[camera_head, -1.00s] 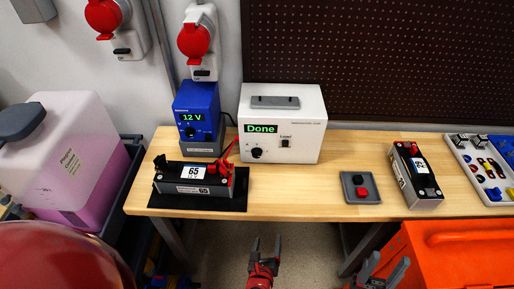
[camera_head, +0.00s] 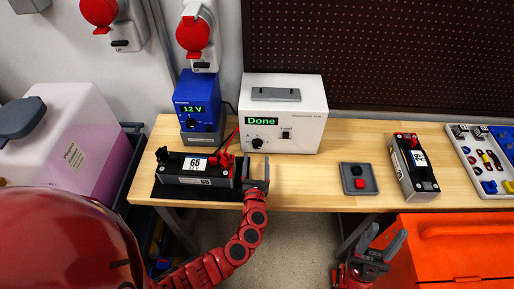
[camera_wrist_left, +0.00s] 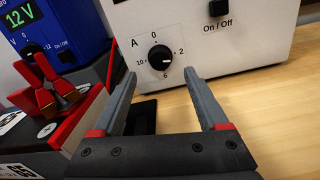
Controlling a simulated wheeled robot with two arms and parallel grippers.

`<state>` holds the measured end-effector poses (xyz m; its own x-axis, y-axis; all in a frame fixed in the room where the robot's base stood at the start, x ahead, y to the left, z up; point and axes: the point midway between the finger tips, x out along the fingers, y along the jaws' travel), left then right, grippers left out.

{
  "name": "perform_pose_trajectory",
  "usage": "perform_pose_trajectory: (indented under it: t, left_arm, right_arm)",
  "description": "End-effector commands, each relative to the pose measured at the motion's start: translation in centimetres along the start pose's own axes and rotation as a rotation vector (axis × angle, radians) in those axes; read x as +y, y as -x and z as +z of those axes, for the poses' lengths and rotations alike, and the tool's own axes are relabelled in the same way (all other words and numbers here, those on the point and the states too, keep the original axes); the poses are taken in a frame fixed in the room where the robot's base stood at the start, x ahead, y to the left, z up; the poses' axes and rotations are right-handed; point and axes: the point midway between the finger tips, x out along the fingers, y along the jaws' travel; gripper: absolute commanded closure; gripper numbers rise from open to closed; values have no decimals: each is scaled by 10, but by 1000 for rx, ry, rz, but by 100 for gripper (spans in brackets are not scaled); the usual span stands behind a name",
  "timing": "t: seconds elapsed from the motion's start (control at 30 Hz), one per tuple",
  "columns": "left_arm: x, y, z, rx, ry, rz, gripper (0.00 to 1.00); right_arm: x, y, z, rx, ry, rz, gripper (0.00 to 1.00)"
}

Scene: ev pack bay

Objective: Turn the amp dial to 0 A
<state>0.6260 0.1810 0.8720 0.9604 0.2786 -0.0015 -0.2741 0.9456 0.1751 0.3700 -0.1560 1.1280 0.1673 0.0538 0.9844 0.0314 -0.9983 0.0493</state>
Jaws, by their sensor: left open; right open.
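The amp dial (camera_head: 257,143) is a black knob on the front of the white tester box (camera_head: 302,135), whose green screen reads "Done". My left gripper (camera_head: 256,166) is open and empty, just in front of and below the dial. In the wrist view its fingers (camera_wrist_left: 158,80) point at the panel, apart from the knob. My right gripper (camera_head: 385,236) is open and empty in front of the table.
A blue 12 V unit (camera_head: 196,97) stands left of the tester. A black battery (camera_head: 180,170) with red clamps lies close left of my left gripper. An orange case (camera_head: 460,240) is at front right.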

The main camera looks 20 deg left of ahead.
Motion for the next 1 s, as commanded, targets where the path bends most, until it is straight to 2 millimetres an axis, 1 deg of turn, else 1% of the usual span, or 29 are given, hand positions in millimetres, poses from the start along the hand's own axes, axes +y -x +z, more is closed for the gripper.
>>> perform_pose_trajectory:
  t: [0.03, 0.1, 0.3, 0.47, 0.7, 0.77, 0.8, 0.87, 1.0]
  left_arm:
    - [0, -10, 1, -2, -2, 3, 24]
    - [-1, -23, 2, -1, 1, 0, 24]
    - [-1, -45, 0, -1, 2, -1, 24]
    - [-1, -51, -1, 2, 1, -2, 24]
    - [-1, -52, -1, 1, 1, -3, 24]
    - [-1, -52, -1, 1, 1, -3, 32]
    - [-1, -52, -1, 1, 1, -3, 40]
    - [-1, -52, -1, 1, 1, -3, 50]
    - [-1, -52, -1, 1, 1, -3, 76]
  right_arm:
    - [0, -2, 0, 0, 0, 0, 50]
    - [0, -3, 0, 0, 0, 0, 50]
    - [0, -2, 0, 0, 0, 0, 50]
    - [0, -2, 0, 0, 0, 0, 50]
    - [0, -2, 0, 0, 0, 0, 50]
    - [0, -2, 0, 0, 0, 0, 50]
    - [0, -2, 0, 0, 0, 0, 50]
    - [0, -2, 0, 0, 0, 0, 50]
    - [0, -2, 0, 0, 0, 0, 50]
